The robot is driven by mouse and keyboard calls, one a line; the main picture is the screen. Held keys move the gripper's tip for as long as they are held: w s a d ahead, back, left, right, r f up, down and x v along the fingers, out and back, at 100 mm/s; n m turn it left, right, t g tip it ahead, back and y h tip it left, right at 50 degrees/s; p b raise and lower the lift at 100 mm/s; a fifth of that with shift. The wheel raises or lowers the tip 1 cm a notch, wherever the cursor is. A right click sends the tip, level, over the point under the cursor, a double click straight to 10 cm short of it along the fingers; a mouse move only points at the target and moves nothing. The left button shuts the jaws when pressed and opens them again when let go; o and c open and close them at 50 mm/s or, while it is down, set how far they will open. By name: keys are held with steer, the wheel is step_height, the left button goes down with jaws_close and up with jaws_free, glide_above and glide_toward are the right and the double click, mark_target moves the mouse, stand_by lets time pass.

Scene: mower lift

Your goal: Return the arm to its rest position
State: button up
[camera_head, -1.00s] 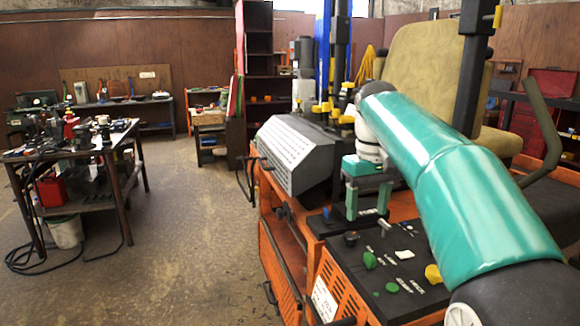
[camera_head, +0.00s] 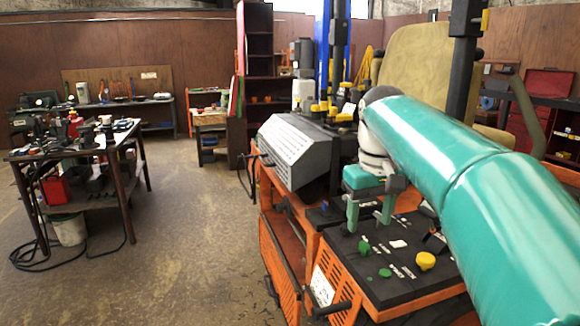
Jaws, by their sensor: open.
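My gripper (camera_head: 369,222) is at the right of the middle, at the end of my teal arm. Its two teal fingers point down and stand apart, with nothing seen between them. The fingers are above or in front of the back part of a black control panel (camera_head: 402,283) on an orange machine. I cannot tell whether the fingertips touch the panel. The panel carries green knobs (camera_head: 364,248), a yellow knob (camera_head: 426,261) and a white switch (camera_head: 398,244). My arm covers the panel's right side.
A grey perforated cover (camera_head: 291,148) stands on the machine behind my gripper. A beige seat (camera_head: 428,75) and a black post (camera_head: 465,60) are behind my arm. A cluttered workbench (camera_head: 75,150) stands at the left. The floor (camera_head: 180,240) between is clear.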

steer(key=s+f+m+t, duration=0.1)
steer(key=s+f+t, duration=0.1)
steer(key=s+f, duration=0.5)
steer(key=s+f+m+t, duration=0.2)
steer(key=s+f, duration=0.6)
steer(key=s, duration=0.6)
steer(key=shift+s+d+f, duration=0.15)
steer(key=shift+s+f, duration=0.1)
